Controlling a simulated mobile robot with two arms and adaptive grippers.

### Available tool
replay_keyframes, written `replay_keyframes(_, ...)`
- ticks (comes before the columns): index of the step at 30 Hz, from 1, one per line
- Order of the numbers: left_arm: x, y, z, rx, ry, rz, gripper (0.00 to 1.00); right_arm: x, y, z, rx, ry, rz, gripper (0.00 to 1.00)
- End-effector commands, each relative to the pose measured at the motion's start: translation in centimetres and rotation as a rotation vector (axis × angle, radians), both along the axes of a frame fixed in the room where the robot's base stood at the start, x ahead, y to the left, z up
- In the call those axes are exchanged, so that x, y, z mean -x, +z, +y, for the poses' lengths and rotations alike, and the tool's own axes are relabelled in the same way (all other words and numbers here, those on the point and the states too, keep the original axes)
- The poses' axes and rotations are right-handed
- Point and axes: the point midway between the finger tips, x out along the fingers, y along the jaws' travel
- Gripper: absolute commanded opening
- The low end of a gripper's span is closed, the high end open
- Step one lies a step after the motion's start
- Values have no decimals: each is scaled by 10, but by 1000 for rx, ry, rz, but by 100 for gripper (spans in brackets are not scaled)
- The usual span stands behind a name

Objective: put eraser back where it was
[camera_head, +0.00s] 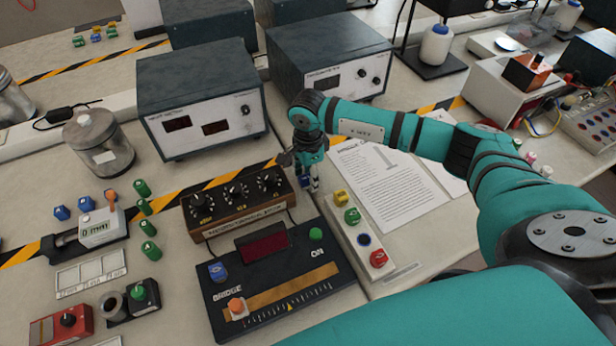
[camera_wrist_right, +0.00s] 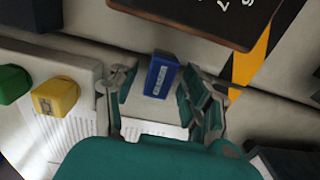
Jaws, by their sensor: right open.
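A small blue block with a pale label, which looks like the eraser (camera_wrist_right: 161,75), stands on the light surface between the fingers of my right gripper (camera_wrist_right: 160,92) in the right wrist view. The fingers are spread, with a gap on each side of the block. In the head view my right gripper (camera_head: 310,180) points down just right of the dark knob box, and only a bit of blue shows at its tips, mostly hidden by the fingers. My left gripper is not in view.
The brown-edged knob box (camera_head: 238,204) is close to the left of my right gripper. Printed sheets (camera_head: 390,185) lie to the right. Grey instruments (camera_head: 330,62) stand behind.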

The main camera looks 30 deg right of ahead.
Motion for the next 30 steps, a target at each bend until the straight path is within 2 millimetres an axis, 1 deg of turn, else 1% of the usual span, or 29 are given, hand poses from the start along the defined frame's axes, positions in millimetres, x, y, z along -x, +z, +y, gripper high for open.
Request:
replay_keyframes(1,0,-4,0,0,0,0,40,-1,8,-1,0,0,-5,48)
replay_keyframes(9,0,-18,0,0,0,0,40,-1,66,-1,0,0,-7,48)
replay_keyframes(12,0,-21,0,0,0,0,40,-1,85,0,0,1,-6,48)
replay_keyframes(15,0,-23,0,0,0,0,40,0,98,0,-1,0,-4,48)
replay_keyframes(18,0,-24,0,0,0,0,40,1,106,0,0,-1,-2,48)
replay_keyframes(21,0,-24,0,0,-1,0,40,1,110,0,-1,-1,-1,48)
replay_keyframes(30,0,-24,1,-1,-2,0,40,1,110,0,0,-1,-1,48)
